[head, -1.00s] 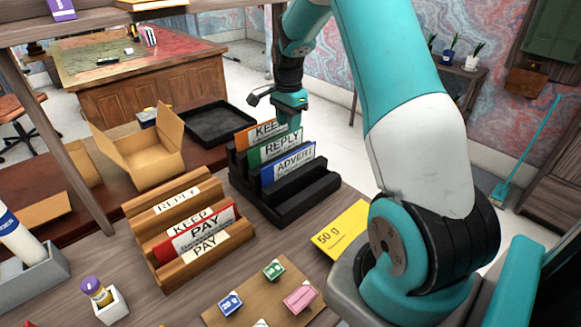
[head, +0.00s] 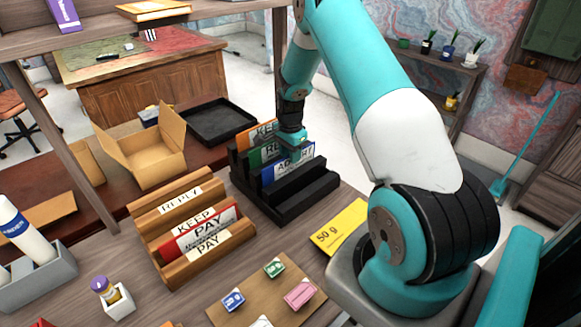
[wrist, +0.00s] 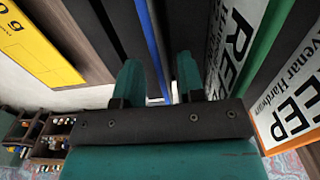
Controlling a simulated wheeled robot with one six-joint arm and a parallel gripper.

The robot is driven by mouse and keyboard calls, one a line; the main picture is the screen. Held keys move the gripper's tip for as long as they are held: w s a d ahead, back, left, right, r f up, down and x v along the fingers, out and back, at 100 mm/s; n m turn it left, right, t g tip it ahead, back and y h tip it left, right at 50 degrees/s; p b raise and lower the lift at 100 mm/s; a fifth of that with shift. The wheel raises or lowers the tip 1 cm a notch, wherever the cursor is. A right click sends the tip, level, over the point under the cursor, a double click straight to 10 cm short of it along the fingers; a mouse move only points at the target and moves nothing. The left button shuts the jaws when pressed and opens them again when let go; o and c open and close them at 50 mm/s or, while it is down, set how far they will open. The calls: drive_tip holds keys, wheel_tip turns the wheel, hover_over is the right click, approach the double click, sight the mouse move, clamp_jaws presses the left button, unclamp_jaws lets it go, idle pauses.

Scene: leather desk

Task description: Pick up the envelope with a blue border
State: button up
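The blue-bordered envelope (head: 283,173) stands in the front part of the black rack (head: 303,203), its face partly covered by my gripper in the head view. In the wrist view its edge shows as a thin blue and white strip (wrist: 154,45). My gripper (wrist: 158,68) points down over the rack with its two teal fingers apart. The blue strip lies between the fingers, with space visible on both sides. Behind it in the rack stand a green-bordered envelope (head: 254,155) and an orange-bordered envelope (head: 258,133).
A wooden rack (head: 162,262) with a red-bordered envelope (head: 187,239) stands left of the black rack. A yellow 50 g card (head: 340,226) lies to the right. A black tray (head: 218,122) and an open cardboard box (head: 143,155) are behind.

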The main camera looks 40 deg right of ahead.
drive_tip(key=shift+c, duration=0.4)
clamp_jaws()
drive_tip(key=shift+r, duration=0.15)
